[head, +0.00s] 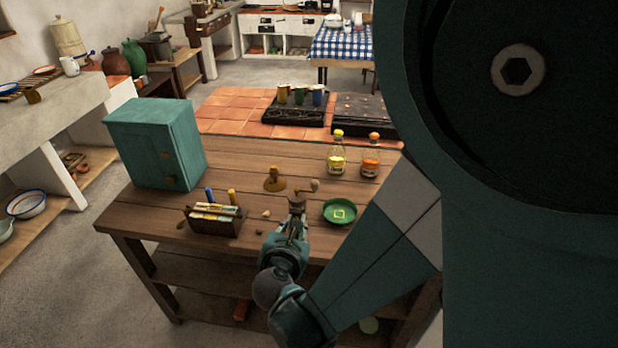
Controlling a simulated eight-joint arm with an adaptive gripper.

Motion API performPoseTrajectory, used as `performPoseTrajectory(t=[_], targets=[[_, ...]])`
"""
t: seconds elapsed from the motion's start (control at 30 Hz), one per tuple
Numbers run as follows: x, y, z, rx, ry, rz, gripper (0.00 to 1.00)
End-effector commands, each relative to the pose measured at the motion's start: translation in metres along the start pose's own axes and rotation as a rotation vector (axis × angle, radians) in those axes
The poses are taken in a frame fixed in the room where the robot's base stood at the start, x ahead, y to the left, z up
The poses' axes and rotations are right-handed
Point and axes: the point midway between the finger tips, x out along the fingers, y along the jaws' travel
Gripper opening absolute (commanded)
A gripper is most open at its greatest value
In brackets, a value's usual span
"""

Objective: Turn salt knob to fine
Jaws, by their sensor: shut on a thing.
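A small brown mill (297,202) with a crank and a round wooden handle stands near the front of the wooden table. My gripper (292,228) reaches it from the front and is shut on its lower part. The fingers and the mill overlap, so the exact contact is hidden. A separate brown wooden piece (274,181) with a wide base stands just behind and left of the mill. No knob marking or fine setting can be read at this size.
A green bowl (339,221) sits close to the right. A wooden caddy (215,228) with packets and a blue-handled item stands left. A teal cabinet (150,145) fills the left back. Two bottles (337,160) stand back right. The table middle is mostly clear.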

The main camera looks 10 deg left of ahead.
Motion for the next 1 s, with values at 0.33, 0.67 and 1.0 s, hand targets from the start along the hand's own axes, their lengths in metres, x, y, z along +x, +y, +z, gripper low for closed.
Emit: performPoseTrajectory(t=[0.33,0.67,1.0], targets=[[0.0002,-0.0027,0.0002,0.209,0.018,0.087,0.03],[0.0003,-0.0032,0.0003,0.274,0.023,0.114,0.03],[0.0003,-0.0031,0.0002,0.274,0.023,0.115,0.2]])
